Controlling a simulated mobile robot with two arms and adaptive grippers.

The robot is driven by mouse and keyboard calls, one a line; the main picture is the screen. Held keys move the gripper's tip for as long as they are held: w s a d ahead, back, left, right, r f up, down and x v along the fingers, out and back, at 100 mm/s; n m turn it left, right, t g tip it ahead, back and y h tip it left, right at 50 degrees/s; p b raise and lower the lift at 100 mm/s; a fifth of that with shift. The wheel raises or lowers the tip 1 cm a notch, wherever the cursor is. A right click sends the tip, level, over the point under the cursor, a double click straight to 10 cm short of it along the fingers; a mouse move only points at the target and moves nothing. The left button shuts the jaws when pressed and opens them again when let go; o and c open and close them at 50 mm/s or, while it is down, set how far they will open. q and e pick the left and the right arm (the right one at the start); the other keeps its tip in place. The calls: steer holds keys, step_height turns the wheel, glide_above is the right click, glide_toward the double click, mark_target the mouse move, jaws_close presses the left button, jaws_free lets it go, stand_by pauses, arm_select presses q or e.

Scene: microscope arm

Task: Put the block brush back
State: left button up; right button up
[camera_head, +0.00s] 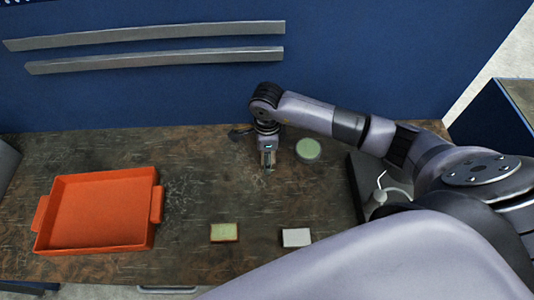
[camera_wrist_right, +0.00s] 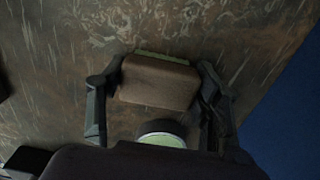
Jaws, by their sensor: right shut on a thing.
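My right gripper (camera_head: 268,165) is over the middle of the workbench, pointing down. In the right wrist view its two fingers (camera_wrist_right: 158,82) stand on either side of a brown block with a thin green edge (camera_wrist_right: 158,80), which seems to be the block brush, and it is shut on it. In the head view the block is mostly hidden by the fingers. I cannot tell whether it touches the bench. My left gripper is not in view.
An orange tray (camera_head: 152,240) is at the left of the bench (camera_head: 200,180). A yellow-green block (camera_head: 224,232) and a white block (camera_head: 296,237) lie near the front. A round green-topped thing (camera_head: 307,149) is right of the gripper. A dark-based device (camera_head: 380,195) stands farther right.

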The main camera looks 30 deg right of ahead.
steer(key=shift+f, duration=0.1)
steer(key=o, duration=0.6)
steer(key=shift+f, duration=0.1)
steer(key=shift+c, duration=0.2)
steer(key=o, duration=0.5)
steer(key=shift+c, duration=0.2)
steer(key=shift+r, duration=0.25)
steer(key=shift+w+r, duration=0.1)
steer(key=shift+r, duration=0.15)
step_height(320, 180, up, 12)
steer(key=b, duration=0.3)
steer(key=shift+f, duration=0.25)
